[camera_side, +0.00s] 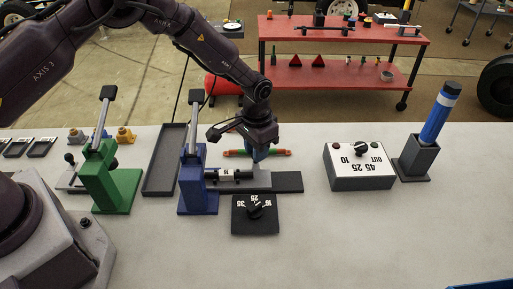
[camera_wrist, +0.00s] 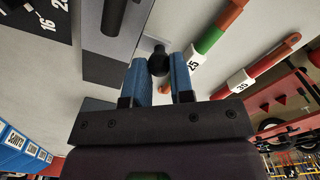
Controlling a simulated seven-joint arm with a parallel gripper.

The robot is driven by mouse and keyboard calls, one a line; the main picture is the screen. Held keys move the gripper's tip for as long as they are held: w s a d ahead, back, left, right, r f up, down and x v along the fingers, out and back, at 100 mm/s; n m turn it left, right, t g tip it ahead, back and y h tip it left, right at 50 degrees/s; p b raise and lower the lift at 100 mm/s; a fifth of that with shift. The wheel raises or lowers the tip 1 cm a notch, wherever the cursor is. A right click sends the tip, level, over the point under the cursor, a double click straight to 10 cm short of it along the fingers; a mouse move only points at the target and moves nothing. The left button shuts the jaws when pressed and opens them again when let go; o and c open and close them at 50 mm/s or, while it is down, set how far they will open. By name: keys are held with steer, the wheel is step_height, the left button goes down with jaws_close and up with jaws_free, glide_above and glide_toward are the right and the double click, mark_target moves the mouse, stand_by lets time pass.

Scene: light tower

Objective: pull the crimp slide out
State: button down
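The blue crimp press (camera_side: 197,187) stands left of centre in the side view, its lever raised. A grey slide rail (camera_side: 287,182) runs right from its base, with a dark cylinder bearing a white label (camera_side: 237,175) on it. My gripper (camera_side: 257,153) is low over the rail, pointing down. In the wrist view my gripper's blue fingers (camera_wrist: 160,78) stand apart with a black knob (camera_wrist: 158,60) between their tips. I cannot tell whether they touch it. In the side view the knob is hidden by my gripper.
A black dial box (camera_side: 255,214) is in front of the rail. A white dial box (camera_side: 359,167) and a blue cylinder in a dark stand (camera_side: 418,158) are to the right. A green press (camera_side: 112,178) and dark tray (camera_side: 165,160) are left. Coloured rods (camera_wrist: 240,80) lie behind the rail.

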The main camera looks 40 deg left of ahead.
steer(key=shift+w+d+r, duration=0.1)
steer(key=shift+w+d, duration=2.75)
steer(key=shift+w, duration=0.05)
steer(key=c, duration=1)
jaws_free()
steer(key=shift+s, duration=0.1)
step_height(320, 180, up, 13)
steer(key=shift+f, duration=0.1)
